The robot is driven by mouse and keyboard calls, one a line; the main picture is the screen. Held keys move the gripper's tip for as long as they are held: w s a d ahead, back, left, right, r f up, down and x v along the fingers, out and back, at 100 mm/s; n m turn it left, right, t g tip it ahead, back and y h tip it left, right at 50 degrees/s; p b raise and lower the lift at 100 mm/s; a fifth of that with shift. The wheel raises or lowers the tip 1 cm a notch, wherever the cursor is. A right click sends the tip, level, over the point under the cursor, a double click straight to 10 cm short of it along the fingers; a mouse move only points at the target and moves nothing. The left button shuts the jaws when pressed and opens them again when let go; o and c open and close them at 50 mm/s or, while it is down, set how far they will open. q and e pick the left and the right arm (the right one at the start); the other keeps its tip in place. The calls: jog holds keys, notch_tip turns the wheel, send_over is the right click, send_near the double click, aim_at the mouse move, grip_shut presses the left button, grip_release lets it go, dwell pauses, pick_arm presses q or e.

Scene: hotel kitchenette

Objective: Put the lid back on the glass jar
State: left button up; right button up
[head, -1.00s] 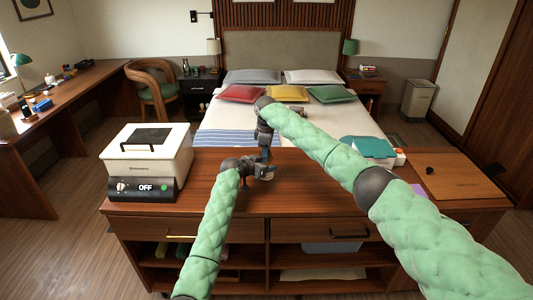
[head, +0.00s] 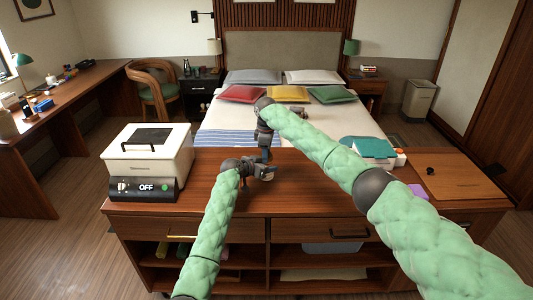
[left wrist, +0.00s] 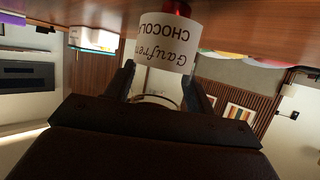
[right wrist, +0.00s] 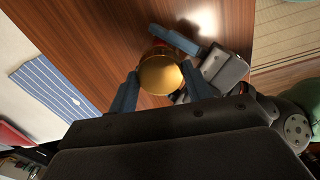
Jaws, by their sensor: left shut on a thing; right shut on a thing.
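In the left wrist view, the glass jar (left wrist: 165,42) carries a white label reading "Gaufret… CHOCOL…", upside down in the picture, with red beyond it near the wood. My left gripper (left wrist: 160,70) is shut on the jar, a finger on each side; it also shows low over the counter in the head view (head: 268,173). My right gripper (right wrist: 160,80) points down, shut on the round gold lid (right wrist: 160,74). In the head view the right gripper (head: 264,157) is just behind the left one. The lid looks above or over the jar; whether they touch is hidden.
On the wooden counter (head: 310,190), a white box appliance (head: 150,155) with an "OFF" display stands left. A teal-topped stack (head: 368,150) and a brown board (head: 455,175) lie right. The bed (head: 300,115) is behind. The counter around the grippers is clear.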

jog(key=shift+s+f, duration=0.1)
jog(key=shift+f, duration=0.5)
jog(key=shift+r, duration=0.35)
